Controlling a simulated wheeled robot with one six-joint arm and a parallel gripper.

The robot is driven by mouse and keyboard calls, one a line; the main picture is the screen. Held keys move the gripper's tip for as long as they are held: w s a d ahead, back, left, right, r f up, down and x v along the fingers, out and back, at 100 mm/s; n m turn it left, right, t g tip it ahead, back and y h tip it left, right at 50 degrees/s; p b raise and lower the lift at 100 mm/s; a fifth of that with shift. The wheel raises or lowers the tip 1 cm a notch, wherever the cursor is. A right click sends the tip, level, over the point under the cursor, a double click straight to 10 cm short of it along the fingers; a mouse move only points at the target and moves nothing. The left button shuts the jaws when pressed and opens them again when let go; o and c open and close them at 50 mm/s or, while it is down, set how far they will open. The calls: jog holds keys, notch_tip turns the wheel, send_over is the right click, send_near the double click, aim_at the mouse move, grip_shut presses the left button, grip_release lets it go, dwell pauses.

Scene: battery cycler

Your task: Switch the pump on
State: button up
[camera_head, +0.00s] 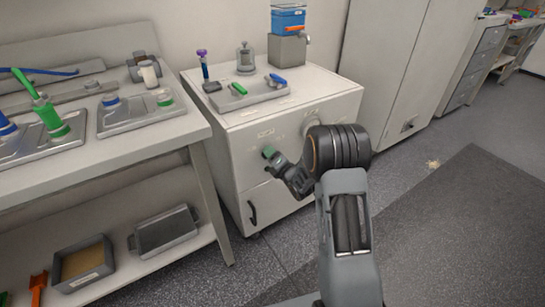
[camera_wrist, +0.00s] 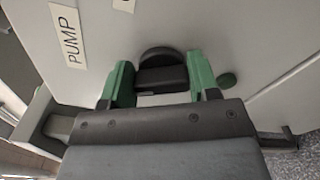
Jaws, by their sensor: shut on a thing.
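The pump knob (camera_wrist: 160,72) is a black round dial with a raised grip bar, on the pale front face of the cabinet (camera_wrist: 250,30). The label reading PUMP (camera_wrist: 67,35) is to its left in the wrist view. My gripper (camera_wrist: 160,80) has its green fingers on both sides of the knob's bar and is shut on it. In the head view my gripper (camera_head: 269,153) is at the cabinet front and hides the knob.
A round dial (camera_head: 311,121) is on the cabinet front, partly behind my arm. The cabinet top holds a grey tray (camera_head: 252,98) and a blue container (camera_head: 288,19). A workbench (camera_head: 165,128) stands at the left.

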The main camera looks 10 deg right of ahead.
jog(key=m+b, duration=0.2)
jog(key=shift+f+m+b, duration=0.3)
jog(key=shift+b, duration=0.05)
jog(key=m+b, duration=0.2)
jog(key=shift+d+m, duration=0.1)
jog(key=shift+m, duration=0.2)
jog(key=m+b, duration=0.2)
jog(key=m, duration=0.4)
jog(key=shift+f+b, duration=0.15)
jog(key=shift+b, duration=0.25)
jog(key=shift+m, duration=0.3)
jog(key=o, duration=0.9)
jog(key=shift+s, duration=0.1)
jog(key=p+v, duration=0.2)
jog(key=v, duration=1.1)
jog(key=shift+s, duration=0.25)
